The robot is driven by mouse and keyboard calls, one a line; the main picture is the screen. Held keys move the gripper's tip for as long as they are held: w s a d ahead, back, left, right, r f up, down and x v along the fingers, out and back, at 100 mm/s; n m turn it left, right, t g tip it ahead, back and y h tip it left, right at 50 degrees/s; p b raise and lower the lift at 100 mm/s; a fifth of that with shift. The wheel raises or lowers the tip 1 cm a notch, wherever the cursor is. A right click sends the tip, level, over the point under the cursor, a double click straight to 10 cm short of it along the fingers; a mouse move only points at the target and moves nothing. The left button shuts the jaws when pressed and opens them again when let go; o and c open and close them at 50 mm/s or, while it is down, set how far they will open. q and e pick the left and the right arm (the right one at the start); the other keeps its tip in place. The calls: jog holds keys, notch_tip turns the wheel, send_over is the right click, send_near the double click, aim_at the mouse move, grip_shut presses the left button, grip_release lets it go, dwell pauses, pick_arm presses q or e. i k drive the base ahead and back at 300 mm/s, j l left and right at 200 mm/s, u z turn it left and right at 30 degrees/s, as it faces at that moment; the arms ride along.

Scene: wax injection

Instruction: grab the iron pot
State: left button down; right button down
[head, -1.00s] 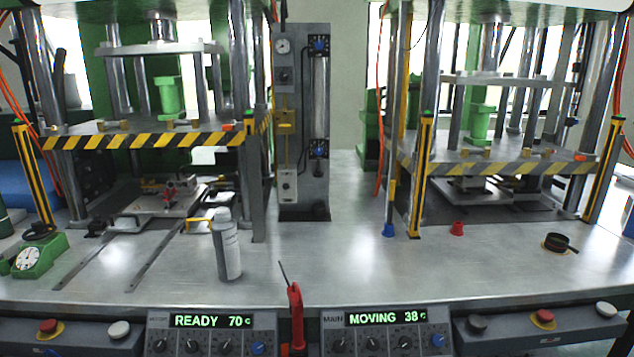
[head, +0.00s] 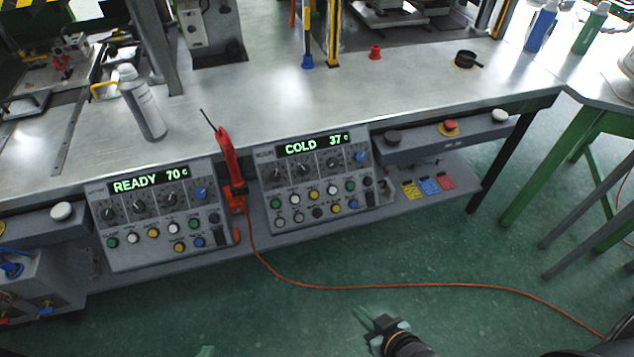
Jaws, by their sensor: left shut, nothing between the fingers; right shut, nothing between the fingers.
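The iron pot (head: 464,60) is a small dark pan with a short handle pointing right. It sits upright on the metal bench (head: 290,95), toward its right end. My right gripper (head: 366,318) is low at the bottom of the head view, over the green floor, far below and in front of the pot. It is shut and empty. Only a small tip of my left gripper (head: 206,351) shows at the bottom edge; it is shut and empty, and the rest is out of view.
A red funnel-shaped piece (head: 375,52) and a blue one (head: 307,62) stand left of the pot. A spray can (head: 142,103) stands on the left. Control panels (head: 318,178) line the bench front. An orange cable (head: 400,287) crosses the floor. Bottles (head: 540,27) stand at the right.

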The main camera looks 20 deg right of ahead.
aim_at(470, 63)
jog(key=z, duration=1.35)
jog(key=i+l+u, duration=0.1)
jog(key=u, duration=0.7)
jog(key=i+l+u, duration=0.1)
jog(key=l+u, duration=0.6)
jog(key=l, duration=0.15)
jog(key=l+u, duration=0.3)
jog(key=l, duration=1.6)
jog(key=u, duration=0.05)
